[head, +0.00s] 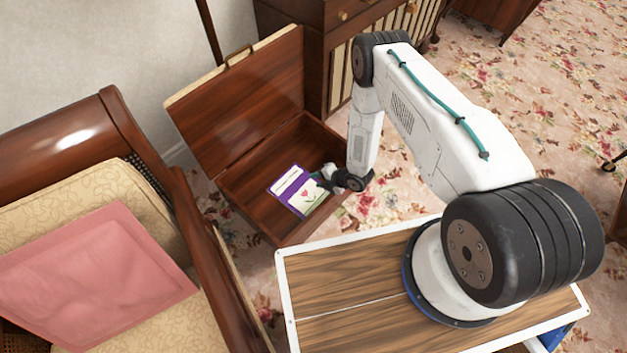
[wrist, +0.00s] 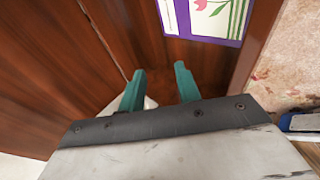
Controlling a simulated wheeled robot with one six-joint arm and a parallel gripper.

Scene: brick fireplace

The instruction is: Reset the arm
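My gripper (wrist: 158,82) shows two teal fingers apart with nothing visible between them in the wrist view. In the head view my gripper (head: 324,177) is small and partly hidden by the wrist, over the right side of an open wooden box (head: 255,190). A purple-bordered white card or booklet with a pink flower (head: 298,191) is in the box, just left of my gripper. It also shows at the top of the wrist view (wrist: 208,16), beyond the fingertips and apart from them. My arm bends down from the base to the box.
The box lid (head: 240,100) stands open at the back left. An armchair (head: 185,215) with a pink cushion (head: 90,275) is at the left. A dark wooden cabinet (head: 300,45) stands behind the box. Floral carpet (head: 540,100) is open at the upper right.

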